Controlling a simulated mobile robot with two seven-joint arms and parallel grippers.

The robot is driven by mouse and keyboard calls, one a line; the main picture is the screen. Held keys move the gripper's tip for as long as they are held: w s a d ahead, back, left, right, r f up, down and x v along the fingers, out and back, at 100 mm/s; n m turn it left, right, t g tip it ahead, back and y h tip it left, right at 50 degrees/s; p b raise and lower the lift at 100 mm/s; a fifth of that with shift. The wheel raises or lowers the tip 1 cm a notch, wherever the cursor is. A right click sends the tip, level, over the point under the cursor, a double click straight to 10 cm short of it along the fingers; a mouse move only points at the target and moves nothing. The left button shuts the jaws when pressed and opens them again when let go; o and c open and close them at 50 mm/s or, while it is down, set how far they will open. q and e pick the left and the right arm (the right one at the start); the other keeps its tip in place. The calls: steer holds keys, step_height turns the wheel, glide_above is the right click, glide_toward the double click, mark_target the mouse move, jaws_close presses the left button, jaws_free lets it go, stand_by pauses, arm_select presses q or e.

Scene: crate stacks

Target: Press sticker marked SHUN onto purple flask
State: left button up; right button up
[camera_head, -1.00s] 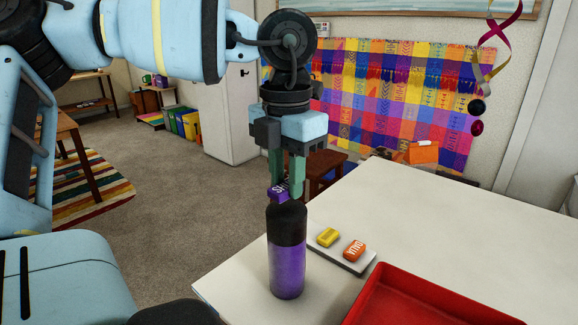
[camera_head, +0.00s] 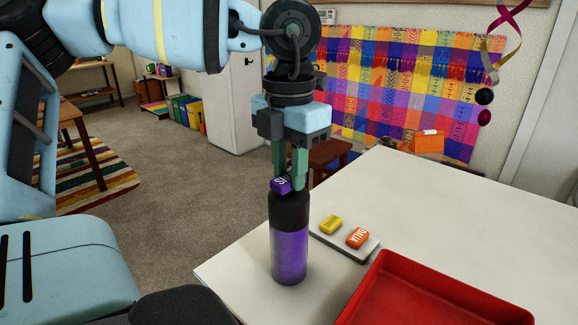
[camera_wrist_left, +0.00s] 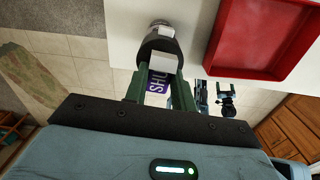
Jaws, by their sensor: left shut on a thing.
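The purple flask (camera_head: 289,255) stands upright near the left edge of the white table, with a black upper part. My left gripper (camera_head: 290,178) points down over the flask's top. It is shut on the purple sticker block marked SHUN (camera_head: 281,185), whose lettering also shows between the fingers in the left wrist view (camera_wrist_left: 157,84). The block is at the height of the flask's top; I cannot tell whether they touch. The flask's dark top (camera_wrist_left: 160,45) is just beyond the fingertips in the left wrist view. My right gripper is not in view.
A pale board (camera_head: 358,249) right of the flask holds a yellow block (camera_head: 331,224) and an orange block (camera_head: 357,238). A red tray (camera_head: 440,288) lies at the front right.

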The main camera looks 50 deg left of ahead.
arm_select(q)
steer(key=shift+w, duration=0.1)
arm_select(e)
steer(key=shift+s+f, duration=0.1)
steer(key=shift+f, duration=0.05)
arm_select(q)
steer(key=shift+f+b, duration=0.45)
steer(key=shift+f, duration=0.05)
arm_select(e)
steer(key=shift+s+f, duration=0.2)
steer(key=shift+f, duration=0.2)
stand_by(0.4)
arm_select(q)
steer(key=o, duration=1)
steer(key=shift+r+p, duration=1.1)
steer(key=shift+r, duration=1.9)
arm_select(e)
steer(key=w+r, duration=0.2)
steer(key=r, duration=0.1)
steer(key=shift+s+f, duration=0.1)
